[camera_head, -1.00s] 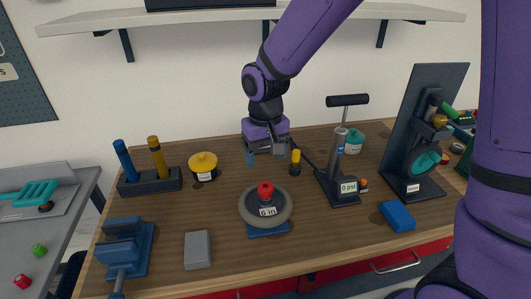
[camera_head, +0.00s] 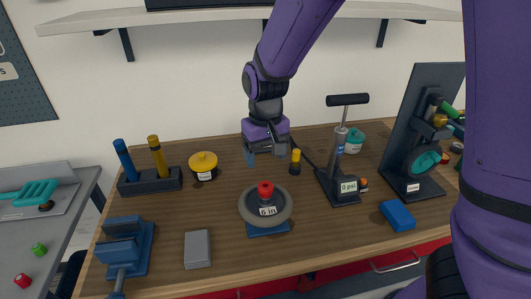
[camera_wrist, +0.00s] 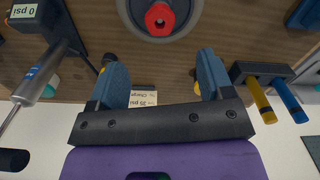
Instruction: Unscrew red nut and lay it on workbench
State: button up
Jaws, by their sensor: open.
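The red nut (camera_head: 265,189) sits on top of the dark hub at the centre of a small grey wheel (camera_head: 245,206) labelled "6 in". The wheel lies flat on a blue base on the wooden workbench (camera_head: 330,235). In the wrist view the red nut (camera_wrist: 160,18) shows at the top edge, with a hexagonal outline and a hole in its middle. My gripper (camera_head: 270,158) is behind the wheel in the head view, apart from the nut. In the wrist view my gripper (camera_wrist: 162,70) has its two blue fingers spread wide, with nothing between them.
A pump (camera_head: 338,170) reading "0 psi" stands right of the wheel, and a small yellow-topped item (camera_head: 295,160) is near my gripper. A yellow pot (camera_head: 203,165), grey block (camera_head: 197,250), blue vise (camera_head: 125,245) and blue block (camera_head: 397,215) stand around. Bare bench lies front right of the wheel.

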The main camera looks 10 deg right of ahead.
aim_at(266, 188)
notch_tip(266, 188, down, 11)
jog(key=shift+r, duration=0.1)
dwell(0.5)
jog(key=shift+c, duration=0.5)
jog(key=c, duration=0.9)
jog(key=n, duration=0.4)
jog(key=shift+n, duration=0.4)
jog(key=n, duration=1)
jog(key=shift+n, duration=0.4)
jog(key=n, duration=0.6)
jog(key=o, duration=1)
